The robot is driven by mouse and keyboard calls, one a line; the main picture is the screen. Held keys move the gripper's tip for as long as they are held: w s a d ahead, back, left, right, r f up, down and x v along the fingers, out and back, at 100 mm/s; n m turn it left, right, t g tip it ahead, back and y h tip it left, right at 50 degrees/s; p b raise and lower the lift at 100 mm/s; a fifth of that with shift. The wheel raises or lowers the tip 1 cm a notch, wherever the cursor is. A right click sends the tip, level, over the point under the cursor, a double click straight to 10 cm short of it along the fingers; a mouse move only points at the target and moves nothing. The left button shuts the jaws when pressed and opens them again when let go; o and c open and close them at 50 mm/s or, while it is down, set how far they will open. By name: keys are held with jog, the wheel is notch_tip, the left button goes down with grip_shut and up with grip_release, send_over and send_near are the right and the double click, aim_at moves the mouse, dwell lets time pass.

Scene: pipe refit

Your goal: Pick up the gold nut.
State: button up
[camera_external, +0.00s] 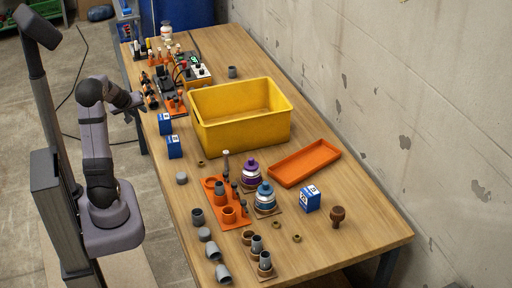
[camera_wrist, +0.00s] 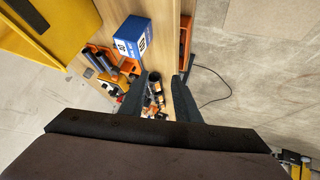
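Small gold-brown nuts lie on the wooden table in the external view: one ring (camera_external: 277,223) and another ring (camera_external: 297,238) near the front, and a third ring (camera_external: 201,163) left of the yellow bin. They are too small to tell which is the gold nut. No nut is clear in the wrist view. My gripper (camera_external: 137,105) is over the table's left edge, far from the front rings. In the wrist view, the fingers of my gripper (camera_wrist: 159,80) stand apart with nothing visibly held; a grey-rimmed cylinder shows beyond the gap.
A yellow bin (camera_external: 213,133) stands mid-table, with an empty orange tray (camera_external: 305,163) to its right. Blue boxes (camera_external: 174,147) stand on the left edge. An orange rack (camera_external: 229,217), purple bottle (camera_external: 251,174), teal bottle (camera_external: 265,199) and grey pipe pieces (camera_external: 223,274) crowd the front.

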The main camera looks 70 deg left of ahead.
aim_at(196, 165)
jog(key=w+d+r+h+p, duration=0.2)
jog(key=d+r+h+p, duration=0.3)
jog(key=d+r+p, duration=0.4)
jog(key=w+d+f+n+h, duration=0.1)
jog(key=w+f+n, duration=0.1)
jog(key=w+d+f+n+h, duration=0.1)
jog(key=w+d+f, duration=0.1)
jog(key=w+f, duration=0.1)
jog(key=w+d+f+n+h+p, duration=0.1)
jog(key=w+d+f+n, duration=0.1)
jog(key=w+f, duration=0.1)
jog(key=shift+d+f+n, duration=0.2)
jog(key=shift+n, duration=0.1)
jog(key=w+d+f+n+g+h, duration=0.1)
jog(key=w+d+f+n+h, duration=0.1)
jog(key=w+d+f+n, duration=0.3)
jog(key=shift+d+n+p, duration=0.35)
jog(key=shift+d+n, duration=0.05)
jog(key=shift+d, duration=0.45)
jog(key=shift+p+x, duration=1.15)
jog(key=shift+x, duration=2.45)
jog(key=shift+a, duration=0.15)
grip_shut()
